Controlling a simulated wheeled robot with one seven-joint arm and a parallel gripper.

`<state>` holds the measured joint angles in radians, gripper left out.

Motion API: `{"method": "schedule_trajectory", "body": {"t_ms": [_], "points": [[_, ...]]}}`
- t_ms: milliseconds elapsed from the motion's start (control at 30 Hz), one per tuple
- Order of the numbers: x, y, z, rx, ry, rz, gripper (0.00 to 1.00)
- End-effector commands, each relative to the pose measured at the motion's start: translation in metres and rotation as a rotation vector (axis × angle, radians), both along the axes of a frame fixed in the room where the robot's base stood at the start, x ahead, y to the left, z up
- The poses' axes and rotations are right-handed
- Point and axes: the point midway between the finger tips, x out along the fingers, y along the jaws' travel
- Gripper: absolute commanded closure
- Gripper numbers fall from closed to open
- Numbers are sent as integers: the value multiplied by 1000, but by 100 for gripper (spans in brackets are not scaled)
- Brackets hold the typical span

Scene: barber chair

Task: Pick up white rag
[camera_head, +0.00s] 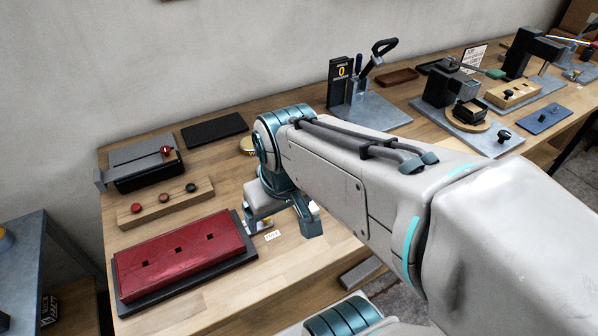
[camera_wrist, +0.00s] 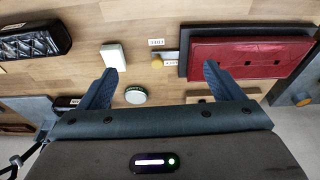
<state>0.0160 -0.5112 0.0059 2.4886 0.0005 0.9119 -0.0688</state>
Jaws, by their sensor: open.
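A small white rectangular piece (camera_wrist: 114,55) lies on the wooden table in the wrist view. It may be the white rag, but its material is too small to tell. My gripper (camera_wrist: 160,72) is open above the table with nothing between its fingers. The white piece is just beyond the tip of the left finger in the picture, apart from it as far as I can tell. In the head view my gripper (camera_head: 288,222) points down over the table to the right of the red board. My arm hides the table behind it, and I cannot make out a rag there.
A red board (camera_head: 180,252) lies on a black mat at the front left. A lever press (camera_head: 365,85) stands at the back.

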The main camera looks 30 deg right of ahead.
Motion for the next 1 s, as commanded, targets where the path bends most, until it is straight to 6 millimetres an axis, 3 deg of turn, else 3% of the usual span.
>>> {"method": "schedule_trajectory", "body": {"t_ms": [267,700,1000], "points": [[36,-26,-10,-121,82,385,13],[98,-90,-29,-198,204,1183,13],[116,-118,-36,-191,205,1505,13]]}}
